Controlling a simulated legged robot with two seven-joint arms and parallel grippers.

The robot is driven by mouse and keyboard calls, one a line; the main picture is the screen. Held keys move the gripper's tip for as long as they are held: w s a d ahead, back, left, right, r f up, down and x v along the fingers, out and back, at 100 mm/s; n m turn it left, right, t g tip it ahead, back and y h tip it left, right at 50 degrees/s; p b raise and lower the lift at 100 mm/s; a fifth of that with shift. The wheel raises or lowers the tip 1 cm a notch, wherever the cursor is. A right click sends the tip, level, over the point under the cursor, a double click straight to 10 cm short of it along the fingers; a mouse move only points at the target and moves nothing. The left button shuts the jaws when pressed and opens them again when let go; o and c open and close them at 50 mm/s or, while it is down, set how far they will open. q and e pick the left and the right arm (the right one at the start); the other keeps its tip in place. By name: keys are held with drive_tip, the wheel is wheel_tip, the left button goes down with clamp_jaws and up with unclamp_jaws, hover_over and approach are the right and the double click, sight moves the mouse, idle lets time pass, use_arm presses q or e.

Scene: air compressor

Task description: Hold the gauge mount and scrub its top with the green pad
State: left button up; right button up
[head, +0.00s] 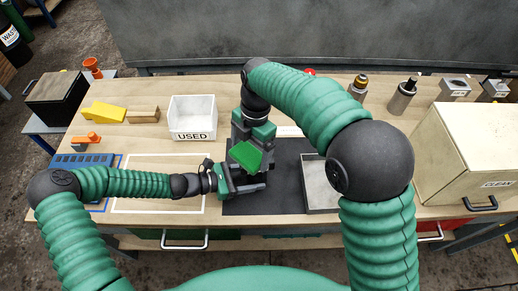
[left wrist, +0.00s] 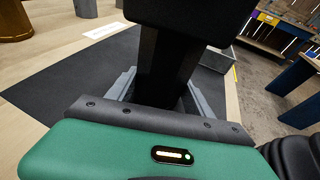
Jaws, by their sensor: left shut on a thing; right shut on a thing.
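My left gripper (head: 256,187) reaches in from the left, low over the black mat (head: 284,185). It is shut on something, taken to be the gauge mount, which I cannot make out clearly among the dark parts. The left wrist view shows a dark upright shape in front of my left gripper's green housing, with grey edges on both sides; I cannot tell finger from mount there. The bright green pad (head: 245,155) is tilted just above and behind my left gripper. My right gripper (head: 244,140) points down from above and is shut on the pad. Pad contact is hidden.
A grey tray (head: 319,188) stands right of the grippers. A white bin marked USED (head: 193,119) is behind left; a cream box marked CLEAN (head: 478,150) is at right. Metal parts (head: 403,96) line the back right. The white-outlined area (head: 150,205) is clear beneath my left arm.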

drive_tip(key=shift+s+a, duration=0.15)
drive_tip(key=shift+a, duration=1.1)
drive_tip(key=shift+r, duration=4.05)
use_arm(q)
drive_tip(key=o, duration=1.3)
drive_tip(key=shift+c, duration=0.2)
drive_tip(key=v, duration=1.2)
drive_tip(key=shift+f, duration=0.1)
drive_tip(key=shift+s, duration=0.1)
use_arm(e)
drive_tip(key=shift+d+f, duration=0.1)
